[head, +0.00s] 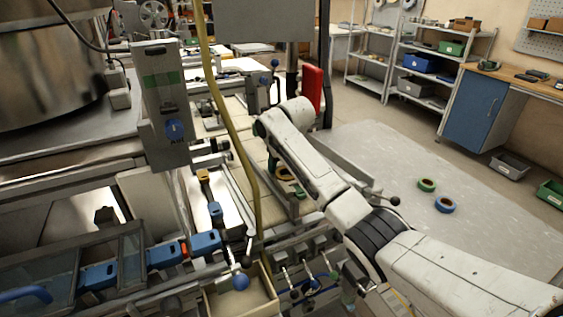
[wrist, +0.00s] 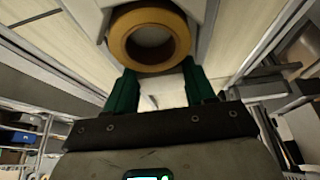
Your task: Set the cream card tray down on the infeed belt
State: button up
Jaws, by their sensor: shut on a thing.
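In the wrist view the green fingers of my gripper (wrist: 160,78) stand either side of a pale piece that I take for the cream card tray (wrist: 112,14); they are shut on it. A yellow-orange tape reel (wrist: 148,62) sits at the tray and covers much of it. Pale belt surface shows beyond. In the head view my arm hides most of the gripper and tray; the reel (head: 285,174) and green parts show beside the arm, over the pale infeed belt (head: 238,112). I cannot tell whether the tray touches the belt.
A grey control box (head: 162,105) and a yellow hose (head: 232,130) stand left of the arm. Blue-knobbed levers (head: 240,282) are in front.

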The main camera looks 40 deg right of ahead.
jog(key=shift+f, duration=0.1)
jog(key=o, duration=1.2)
jog(key=shift+c, duration=0.2)
jog(key=v, duration=1.2)
jog(key=shift+b, duration=0.4)
